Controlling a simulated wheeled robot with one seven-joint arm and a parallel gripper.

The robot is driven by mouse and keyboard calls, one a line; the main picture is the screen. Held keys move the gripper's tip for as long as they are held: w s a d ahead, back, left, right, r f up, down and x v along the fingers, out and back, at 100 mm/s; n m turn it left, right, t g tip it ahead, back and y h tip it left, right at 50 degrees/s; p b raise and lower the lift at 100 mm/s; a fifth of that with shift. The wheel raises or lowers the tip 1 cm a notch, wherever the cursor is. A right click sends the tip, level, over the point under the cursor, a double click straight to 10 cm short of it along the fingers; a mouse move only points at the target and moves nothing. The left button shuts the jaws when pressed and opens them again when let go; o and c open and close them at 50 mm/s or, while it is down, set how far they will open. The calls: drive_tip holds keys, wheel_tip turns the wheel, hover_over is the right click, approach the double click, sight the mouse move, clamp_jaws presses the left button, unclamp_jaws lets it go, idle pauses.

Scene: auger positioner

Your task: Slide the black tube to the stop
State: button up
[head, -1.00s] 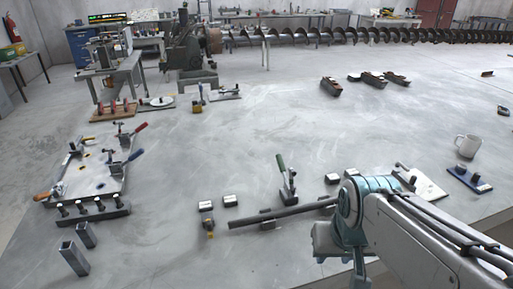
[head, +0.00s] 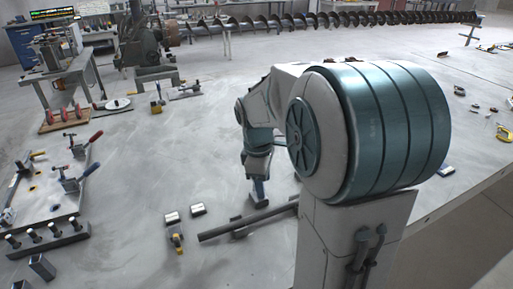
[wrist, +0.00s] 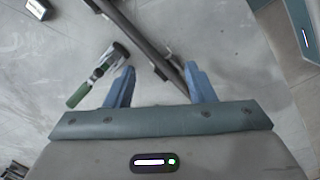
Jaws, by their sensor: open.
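The black tube (head: 220,231) lies slanting on the table, its right part hidden behind my arm. A small block with a yellow tip (head: 177,240), perhaps the stop, stands just beyond the tube's left end with a small gap. My gripper (head: 258,201) points down over the tube. In the wrist view the tube (wrist: 135,33) runs diagonally between and beyond the open blue fingers of my gripper (wrist: 160,88), passing close to the right finger. I cannot tell its height above the tube.
Two small metal blocks (head: 198,209) sit behind the tube's left end. A fixture plate with red- and blue-handled clamps (head: 75,170) and a row of posts (head: 47,236) stand at the left. The table behind the tube is largely clear.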

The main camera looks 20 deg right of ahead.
sight(278, 207)
drive_tip(key=w+d+f+n+g+y+p, duration=0.1)
drive_tip(key=w+d+f+n, duration=0.4)
drive_tip(key=w+d+n, duration=0.3)
drive_tip(key=shift+m, duration=0.3)
drive_tip(key=s+f, duration=0.1)
drive_tip(key=f, duration=0.3)
drive_tip(key=d+f, duration=0.1)
drive_tip(key=f, duration=0.4)
drive_tip(key=s+f, duration=0.1)
drive_tip(key=f, duration=0.4)
drive_tip(key=shift+s+d, duration=0.15)
drive_tip(key=shift+s, duration=0.15)
clamp_jaws()
drive_tip(key=shift+a, duration=0.7)
unclamp_jaws()
